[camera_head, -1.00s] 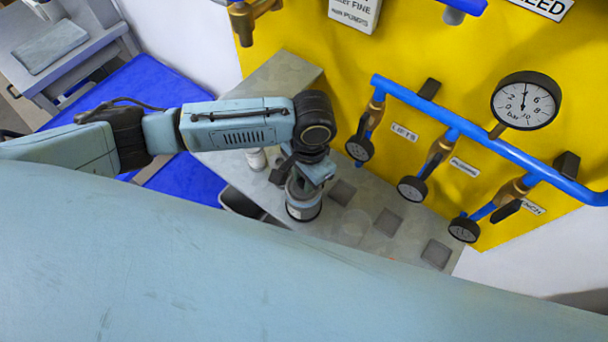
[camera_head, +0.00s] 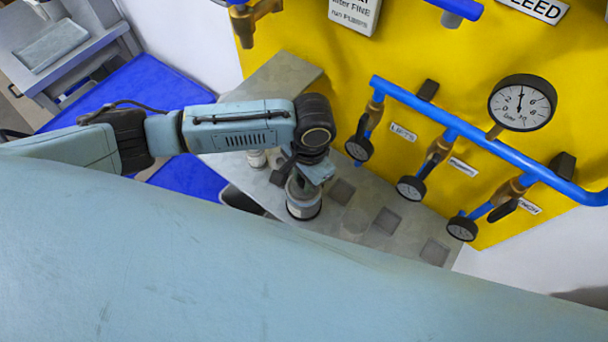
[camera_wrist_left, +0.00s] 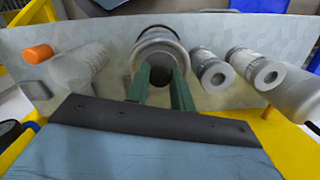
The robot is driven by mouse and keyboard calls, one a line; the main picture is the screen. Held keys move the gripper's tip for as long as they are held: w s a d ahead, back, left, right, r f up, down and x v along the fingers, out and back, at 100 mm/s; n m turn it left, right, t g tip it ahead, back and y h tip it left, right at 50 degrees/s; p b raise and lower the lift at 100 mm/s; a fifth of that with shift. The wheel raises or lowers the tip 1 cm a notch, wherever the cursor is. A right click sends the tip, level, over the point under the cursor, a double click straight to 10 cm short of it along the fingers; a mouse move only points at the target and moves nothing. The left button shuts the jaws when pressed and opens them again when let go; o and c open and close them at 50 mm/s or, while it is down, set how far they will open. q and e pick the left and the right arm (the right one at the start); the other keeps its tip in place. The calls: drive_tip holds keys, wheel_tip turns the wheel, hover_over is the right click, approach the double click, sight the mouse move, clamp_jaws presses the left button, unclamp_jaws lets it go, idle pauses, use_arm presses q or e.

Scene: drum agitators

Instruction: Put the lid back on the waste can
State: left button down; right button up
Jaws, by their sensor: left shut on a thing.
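My left gripper (camera_head: 305,184) is low over the grey shelf, right above a grey can (camera_head: 303,208) with a dark band, which I take for the waste can. In the left wrist view, the two green fingers of my gripper (camera_wrist_left: 161,76) stand a little apart on a dark, round part that looks like the lid (camera_wrist_left: 160,66). The can's pale body and brownish rim (camera_wrist_left: 156,37) show around and beyond it. The fingers hide part of the lid, and I cannot tell whether it is seated on the can. My right gripper is not in view.
The shelf (camera_head: 330,228) has several dark square pads. Gauges and a blue pipe (camera_head: 480,145) on the yellow panel stand close at the right. In the wrist view, a translucent bottle with an orange cap (camera_wrist_left: 39,54) is left; grey cylinders (camera_wrist_left: 210,70) and another bottle (camera_wrist_left: 297,96) are right.

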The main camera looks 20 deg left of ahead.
use_arm(q)
drive_tip(key=shift+p, duration=0.55)
idle(0.4)
idle(0.4)
drive_tip(key=c, duration=0.6)
unclamp_jaws()
drive_tip(key=shift+c, duration=0.2)
drive_tip(key=shift+r, duration=3.5)
drive_tip(key=shift+c, duration=0.3)
clamp_jaws()
